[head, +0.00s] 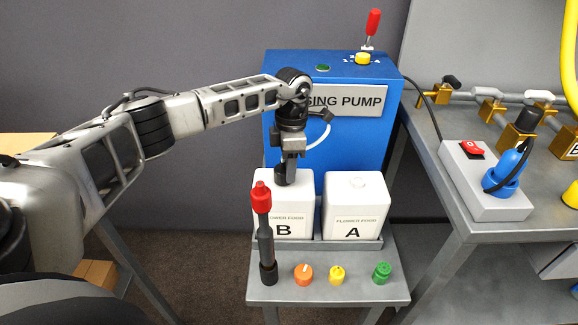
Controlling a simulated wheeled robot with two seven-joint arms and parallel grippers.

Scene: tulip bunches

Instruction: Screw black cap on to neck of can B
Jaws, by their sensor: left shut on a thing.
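Can B (298,227) is a white can marked "FLOWER FOOD B", standing on the left of a low grey shelf in front of the blue pump. My left gripper (285,163) points straight down over the top of can B. It is shut on the black cap (281,177), a small dark piece at the can's top. The neck of can B is hidden behind the cap and gripper, and I cannot tell whether the threads are engaged. My right gripper is out of view.
Can A (356,208) stands close on the right. A dark upright tool with a red top (262,197) stands in front of can B. Orange (304,274), yellow (337,275) and green (382,272) caps sit on the front ledge. The blue pump (330,140) rises behind.

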